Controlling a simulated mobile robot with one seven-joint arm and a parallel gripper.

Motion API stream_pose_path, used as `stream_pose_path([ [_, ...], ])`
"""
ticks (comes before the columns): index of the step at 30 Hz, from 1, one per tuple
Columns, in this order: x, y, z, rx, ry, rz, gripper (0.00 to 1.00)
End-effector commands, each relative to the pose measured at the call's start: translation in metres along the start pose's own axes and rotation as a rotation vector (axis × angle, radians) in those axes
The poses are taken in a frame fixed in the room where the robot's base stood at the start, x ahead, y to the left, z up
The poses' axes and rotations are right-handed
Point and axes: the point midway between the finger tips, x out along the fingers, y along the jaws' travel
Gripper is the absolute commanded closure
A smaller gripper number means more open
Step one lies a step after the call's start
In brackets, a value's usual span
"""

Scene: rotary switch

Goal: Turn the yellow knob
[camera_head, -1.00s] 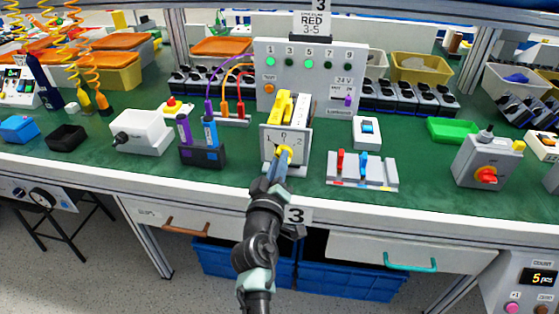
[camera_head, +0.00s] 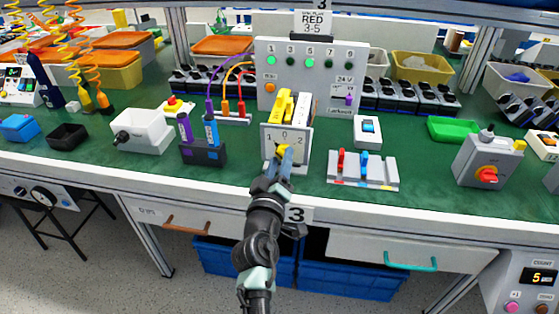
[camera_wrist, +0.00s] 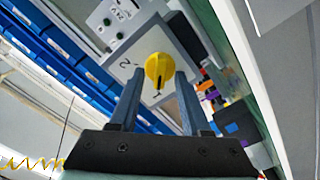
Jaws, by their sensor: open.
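The yellow knob (camera_head: 280,150) sits on the front of a light grey switch box (camera_head: 300,158) with the marks 1, 0 and 2. In the wrist view the round yellow knob (camera_wrist: 157,66) shows a dark pointer line aimed at the mark 1. My gripper (camera_head: 281,164) is in front of the box and partly hides the knob in the head view. In the wrist view my gripper (camera_wrist: 158,77) is open, with one finger on each side of the knob's near part. I cannot tell whether either finger touches it.
A grey base with red and blue levers (camera_head: 362,170) stands to the right. A tall panel (camera_head: 311,75) with lamps and cables rises behind. Green bench top shows between these things.

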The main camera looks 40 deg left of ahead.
Motion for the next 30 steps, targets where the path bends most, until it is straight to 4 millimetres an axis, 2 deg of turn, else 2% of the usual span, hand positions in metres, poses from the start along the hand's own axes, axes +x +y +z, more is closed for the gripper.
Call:
stream_pose_path([
  [4, -0.005, 0.0, 0.0, 0.002, -0.002, -0.001, 0.53],
  [8, -0.018, 0.001, 0.0, 0.005, -0.002, -0.002, 0.53],
  [24, -0.097, 0.003, -0.005, 0.006, -0.003, -0.004, 0.53],
  [30, -0.119, 0.001, -0.003, 0.003, 0.0, -0.003, 0.53],
])
